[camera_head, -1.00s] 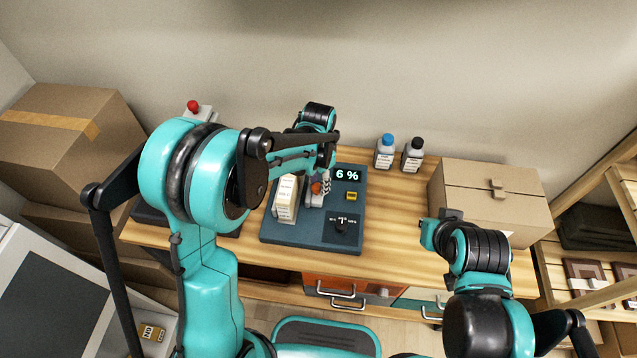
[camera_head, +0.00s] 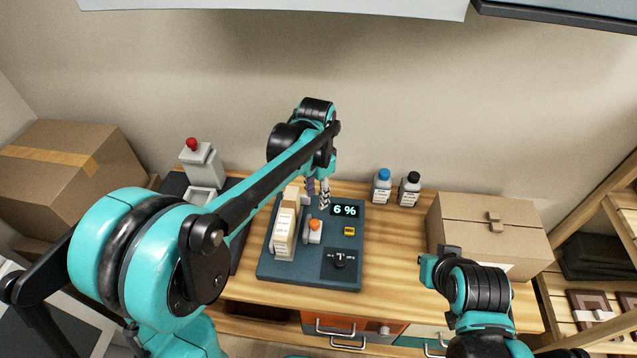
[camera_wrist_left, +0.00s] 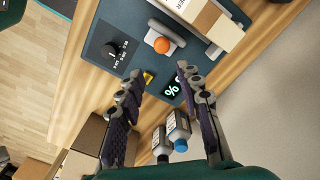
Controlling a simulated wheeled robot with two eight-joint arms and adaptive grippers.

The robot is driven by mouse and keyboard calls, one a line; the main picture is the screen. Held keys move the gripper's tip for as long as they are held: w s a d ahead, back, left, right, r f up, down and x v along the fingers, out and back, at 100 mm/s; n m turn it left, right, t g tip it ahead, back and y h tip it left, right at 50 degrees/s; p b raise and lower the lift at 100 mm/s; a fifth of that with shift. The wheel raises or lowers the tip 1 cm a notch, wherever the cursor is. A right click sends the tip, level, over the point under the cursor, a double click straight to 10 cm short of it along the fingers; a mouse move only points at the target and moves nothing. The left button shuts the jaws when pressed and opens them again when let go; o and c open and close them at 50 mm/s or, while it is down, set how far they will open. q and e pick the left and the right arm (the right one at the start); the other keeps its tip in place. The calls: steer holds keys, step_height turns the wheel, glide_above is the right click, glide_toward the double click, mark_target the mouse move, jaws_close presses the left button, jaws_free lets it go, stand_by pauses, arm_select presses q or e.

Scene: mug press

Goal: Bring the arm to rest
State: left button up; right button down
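My left arm reaches in from the left in the head view. My left gripper (camera_head: 318,192) hangs over the back of the dark blue press panel (camera_head: 268,270), near its "6 %" display (camera_head: 344,211). In the left wrist view the two dark fingers are spread apart with nothing between them, so the gripper (camera_wrist_left: 158,75) is open and empty. The panel has an orange-topped lever (camera_head: 315,226), a cream box-shaped block (camera_head: 284,238) and a black knob (camera_head: 340,261). My right arm shows at the lower right; its gripper fingers are not visible.
Blue-capped (camera_head: 382,187) and black-capped (camera_head: 409,190) bottles stand right of the panel. A closed cardboard box (camera_head: 489,240) sits on the right of the wooden table (camera_head: 398,270). A grey device with a red button (camera_head: 191,145) stands at the left. The table between panel and box is clear.

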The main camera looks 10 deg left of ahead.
arm_select(q)
steer(key=s+a+n+t+b, duration=0.1)
steer(key=s+a+n+t, duration=0.2)
steer(key=s, duration=0.5)
steer(key=s+a+n+t+b, duration=0.1)
steer(key=s+a+n+t, duration=0.3)
steer(key=s, duration=0.5)
steer(key=a+n, duration=0.2)
steer(key=a, duration=0.1)
steer(key=shift+b, duration=0.35)
